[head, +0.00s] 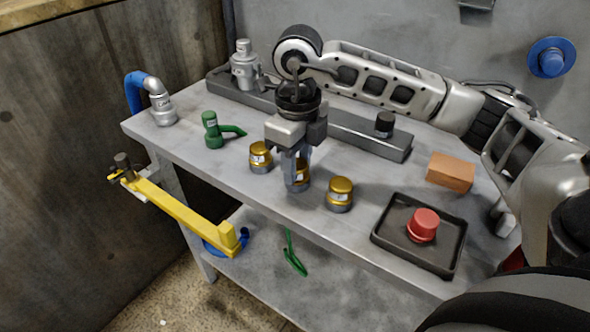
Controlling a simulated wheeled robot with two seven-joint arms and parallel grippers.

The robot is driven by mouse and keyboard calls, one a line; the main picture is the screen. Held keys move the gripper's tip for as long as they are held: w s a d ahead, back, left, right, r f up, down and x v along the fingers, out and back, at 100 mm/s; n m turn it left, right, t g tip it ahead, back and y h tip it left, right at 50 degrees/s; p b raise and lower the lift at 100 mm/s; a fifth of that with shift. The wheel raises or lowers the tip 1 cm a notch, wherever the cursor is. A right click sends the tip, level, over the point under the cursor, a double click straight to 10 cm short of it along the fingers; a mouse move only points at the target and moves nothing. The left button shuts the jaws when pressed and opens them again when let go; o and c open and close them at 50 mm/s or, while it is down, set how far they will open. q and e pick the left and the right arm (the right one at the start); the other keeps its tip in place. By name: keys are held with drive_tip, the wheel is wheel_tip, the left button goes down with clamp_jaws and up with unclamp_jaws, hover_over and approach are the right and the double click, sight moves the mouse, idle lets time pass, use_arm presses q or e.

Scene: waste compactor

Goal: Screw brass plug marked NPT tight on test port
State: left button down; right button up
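Three brass plugs with grey lower parts and white labels stand in a row on the grey bench: a left one (260,155), a middle one (302,174) and a right one (340,188). The label lettering is too small to read, so I cannot tell which is marked NPT. My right gripper (297,178) points down over the middle plug, its fingers partly hiding it. I cannot tell whether they grip it. A grey block (350,132) along the back carries a black cap (384,124) and a silver fitting (244,66); I cannot tell which is the test port. My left gripper is not in view.
A green valve (212,130) and a silver elbow with blue hose (160,103) stand at left. A black tray (386,246) with a red cap (423,225) and an orange-brown block (451,171) are at right. A yellow bar (185,213) juts from the bench front.

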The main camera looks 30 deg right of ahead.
drive_tip(key=c, duration=0.3)
drive_tip(key=shift+r+p, duration=0.75)
drive_tip(key=shift+r, duration=0.25)
drive_tip(key=shift+r+p, duration=1.05)
drive_tip(key=shift+r, duration=0.5)
